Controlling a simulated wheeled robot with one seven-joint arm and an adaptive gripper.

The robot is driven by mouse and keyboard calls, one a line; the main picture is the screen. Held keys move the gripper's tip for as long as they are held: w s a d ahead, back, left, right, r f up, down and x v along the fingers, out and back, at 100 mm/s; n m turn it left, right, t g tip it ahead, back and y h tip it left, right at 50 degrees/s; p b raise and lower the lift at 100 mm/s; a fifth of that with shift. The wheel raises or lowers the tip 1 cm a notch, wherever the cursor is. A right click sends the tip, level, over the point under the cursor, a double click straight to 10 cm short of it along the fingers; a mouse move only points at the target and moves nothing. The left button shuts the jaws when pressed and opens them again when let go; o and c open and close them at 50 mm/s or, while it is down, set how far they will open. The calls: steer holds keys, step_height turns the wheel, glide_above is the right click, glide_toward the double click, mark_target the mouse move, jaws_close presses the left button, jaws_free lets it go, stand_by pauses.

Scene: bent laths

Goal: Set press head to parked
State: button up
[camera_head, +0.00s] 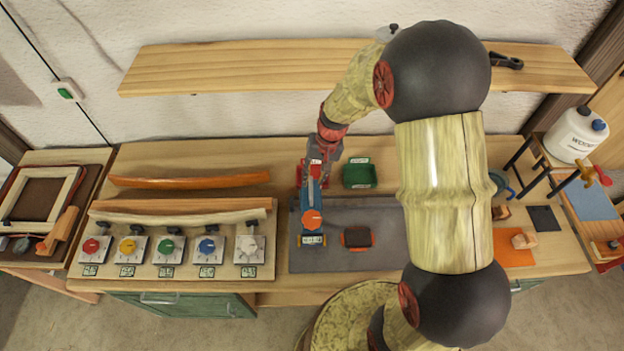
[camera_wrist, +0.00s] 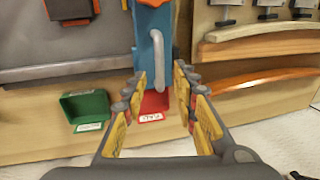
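A blue press-like unit (camera_head: 312,194) with an orange knob (camera_head: 312,219) stands near the middle of the bench, at the left side of a grey mat. In the wrist view its blue body (camera_wrist: 146,50) carries a grey bar handle (camera_wrist: 158,62). I cannot tell which part is the press head. A red piece with a white label (camera_wrist: 154,103) lies at its foot; I cannot read the label. My gripper (camera_wrist: 160,78) is open and empty, with the handle showing between its yellow-padded fingers. In the head view my gripper (camera_head: 322,152) is above the unit's rear end, partly hidden by its own links.
A green tray (camera_head: 359,175) sits right of the unit. An orange-sided dark block (camera_head: 357,237) is on the grey mat (camera_head: 385,215). Bent laths (camera_head: 185,205) and several coloured knobs stand left. A wooden shelf (camera_head: 220,68) runs along the wall behind.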

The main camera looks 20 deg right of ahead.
steer(key=shift+s+a+f, duration=0.1)
steer(key=shift+a+f, duration=0.05)
steer(key=shift+f, duration=0.8)
steer(key=shift+a+f, duration=0.1)
steer(key=shift+f, duration=0.25)
steer(key=shift+c, duration=0.8)
jaws_close()
